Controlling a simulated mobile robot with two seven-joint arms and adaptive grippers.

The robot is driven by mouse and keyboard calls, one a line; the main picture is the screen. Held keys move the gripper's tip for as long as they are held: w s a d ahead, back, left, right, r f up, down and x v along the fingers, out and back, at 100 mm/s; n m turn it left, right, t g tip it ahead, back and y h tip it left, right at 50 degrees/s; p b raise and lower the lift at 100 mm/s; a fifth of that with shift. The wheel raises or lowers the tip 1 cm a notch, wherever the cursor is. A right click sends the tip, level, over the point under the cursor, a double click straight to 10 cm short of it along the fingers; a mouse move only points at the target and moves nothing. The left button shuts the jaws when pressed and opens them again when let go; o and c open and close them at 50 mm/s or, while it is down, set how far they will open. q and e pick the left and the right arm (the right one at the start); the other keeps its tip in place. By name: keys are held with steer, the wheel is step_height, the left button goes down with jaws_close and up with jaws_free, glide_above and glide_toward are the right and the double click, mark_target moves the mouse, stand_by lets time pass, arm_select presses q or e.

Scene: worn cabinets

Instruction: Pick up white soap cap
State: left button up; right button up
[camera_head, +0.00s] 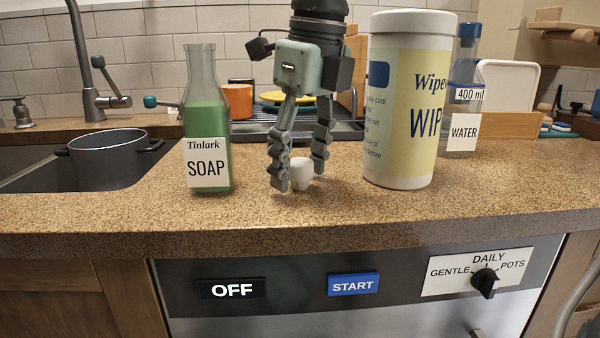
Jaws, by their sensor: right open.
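The white soap cap (301,174) stands on the brown speckled counter (265,215), between the soap bottle and the wipes canister. My right gripper (298,176) points down over it and is open. One finger is at the cap's left and the other is at its right and a little behind. I cannot tell whether either finger touches the cap. The soap bottle (207,125), clear with green liquid and no cap on its neck, stands left of the gripper. My left gripper is not in view.
A large wipes canister (400,100) stands close at the right, with a water bottle (462,95) behind it. A black pot (108,157) sits in the sink at the left. A dish rack with dishes is behind the gripper. The counter's front strip is clear.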

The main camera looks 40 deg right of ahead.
mark_target(300, 160)
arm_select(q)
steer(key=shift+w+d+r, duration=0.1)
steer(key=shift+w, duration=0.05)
arm_select(e)
steer(key=shift+f, duration=0.15)
steer(key=c, duration=0.9)
steer(key=shift+r, duration=0.25)
step_height(300, 160, up, 8)
steer(key=shift+r+p, duration=0.25)
steer(key=shift+p, duration=0.35)
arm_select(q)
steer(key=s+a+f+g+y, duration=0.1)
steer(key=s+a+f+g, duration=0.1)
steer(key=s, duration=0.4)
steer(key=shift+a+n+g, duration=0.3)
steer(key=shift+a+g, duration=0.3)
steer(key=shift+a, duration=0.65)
arm_select(e)
steer(key=shift+r, duration=0.5)
